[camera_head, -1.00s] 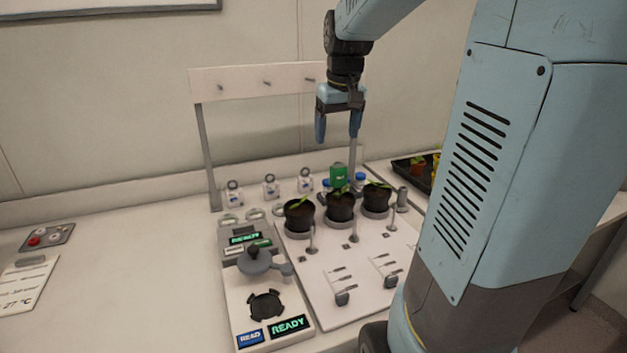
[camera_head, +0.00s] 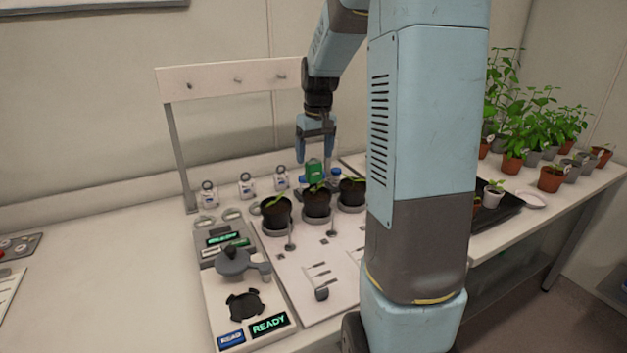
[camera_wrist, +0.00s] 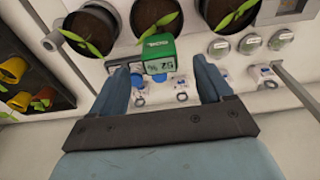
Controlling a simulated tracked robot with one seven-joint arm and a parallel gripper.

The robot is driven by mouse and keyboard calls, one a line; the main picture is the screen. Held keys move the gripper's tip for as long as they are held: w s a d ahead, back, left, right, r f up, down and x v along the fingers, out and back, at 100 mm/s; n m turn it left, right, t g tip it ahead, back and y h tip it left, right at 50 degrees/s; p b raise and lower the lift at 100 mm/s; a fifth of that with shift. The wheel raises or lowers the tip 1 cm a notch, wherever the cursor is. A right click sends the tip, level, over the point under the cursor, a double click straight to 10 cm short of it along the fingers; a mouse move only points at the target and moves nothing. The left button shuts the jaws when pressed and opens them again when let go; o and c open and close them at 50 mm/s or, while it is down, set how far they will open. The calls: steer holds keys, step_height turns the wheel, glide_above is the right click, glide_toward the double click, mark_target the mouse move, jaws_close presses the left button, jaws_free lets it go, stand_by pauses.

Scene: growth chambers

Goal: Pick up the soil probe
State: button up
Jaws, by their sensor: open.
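The soil probe is a green block-shaped device (camera_head: 314,171) standing behind the middle dark pot (camera_head: 317,204). In the wrist view the probe (camera_wrist: 157,53) shows a display reading that looks like "52%". My gripper (camera_head: 314,159) is open and points down just above the probe. In the wrist view its two blue fingers (camera_wrist: 160,76) are spread to either side of the probe, with gaps between; I cannot tell whether they reach down to its height. The probe's lower part is hidden by the pots.
Two more potted seedlings (camera_head: 276,211) (camera_head: 352,192) flank the middle pot. Tagged bottles (camera_head: 246,186) stand behind. A white console (camera_head: 270,325) is in front on the left. A dark tray (camera_wrist: 30,85) with small pots is nearby.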

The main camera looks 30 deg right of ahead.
mark_target(313, 162)
steer(key=shift+w+f, duration=0.15)
steer(key=shift+f, duration=0.9)
steer(key=shift+w+f, duration=0.2)
steer(key=shift+f, duration=0.85)
steer(key=shift+w+f, duration=0.15)
steer(key=shift+f, duration=0.9)
